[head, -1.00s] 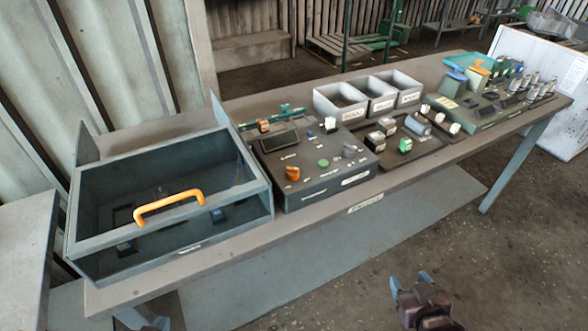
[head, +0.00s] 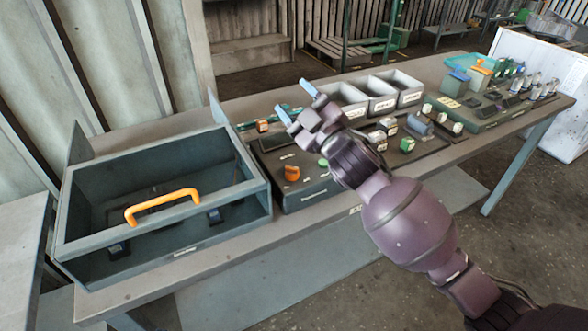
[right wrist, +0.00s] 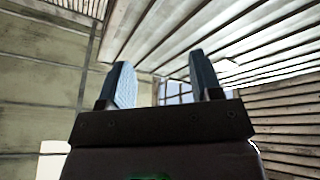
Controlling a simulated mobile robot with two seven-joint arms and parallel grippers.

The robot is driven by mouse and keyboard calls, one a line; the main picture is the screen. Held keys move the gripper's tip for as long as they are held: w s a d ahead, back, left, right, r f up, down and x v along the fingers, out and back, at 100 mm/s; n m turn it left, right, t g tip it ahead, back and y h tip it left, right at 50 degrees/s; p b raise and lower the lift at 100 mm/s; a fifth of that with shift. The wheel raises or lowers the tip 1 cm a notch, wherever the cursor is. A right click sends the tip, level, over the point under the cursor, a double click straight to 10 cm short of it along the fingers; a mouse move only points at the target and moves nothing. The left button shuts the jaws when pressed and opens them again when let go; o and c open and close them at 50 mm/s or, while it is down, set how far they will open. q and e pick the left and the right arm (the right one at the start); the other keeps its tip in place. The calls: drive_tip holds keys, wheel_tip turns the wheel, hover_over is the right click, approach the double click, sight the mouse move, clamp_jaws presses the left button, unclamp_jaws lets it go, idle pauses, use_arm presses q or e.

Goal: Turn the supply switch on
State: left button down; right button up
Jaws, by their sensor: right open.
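The dark control box (head: 301,196) stands on the bench right of the open-topped case. An orange rotary knob (head: 291,173) and a green round button (head: 323,162) show on its top. I cannot read which control is the supply switch. My right gripper (head: 296,101) is open and empty, above the back of the control box in the head view. My right arm and hand hide the box's right part and its other controls. In the right wrist view the two blue fingers (right wrist: 166,85) are apart, with only roof and wall behind. My left gripper is not in view.
A grey case (head: 180,250) with an orange handle (head: 163,206) stands at the left of the bench. Labelled grey bins (head: 409,97) stand behind the arm. Further right is a panel of several connectors (head: 490,113).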

drive_tip(key=s+a+r+n+g+y+b, duration=0.15)
drive_tip(key=a+r+n+g+y, duration=0.3)
drive_tip(key=a+n+g, duration=0.5)
drive_tip(key=s+a+r+n+g+y, duration=0.3)
drive_tip(key=a+r+n+g, duration=0.3)
drive_tip(key=n, duration=0.7)
drive_tip(key=n+g+h, duration=0.2)
drive_tip(key=n+h, duration=0.9)
drive_tip(key=h, duration=1)
hover_over(294, 167)
wheel_tip(294, 167, down, 18)
drive_tip(key=shift+f+b, duration=0.3)
drive_tip(key=shift+b, duration=0.15)
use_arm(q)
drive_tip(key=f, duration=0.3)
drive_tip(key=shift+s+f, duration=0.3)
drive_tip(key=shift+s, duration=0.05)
use_arm(e)
wheel_tip(294, 167, down, 10)
drive_tip(key=shift+f, duration=0.1)
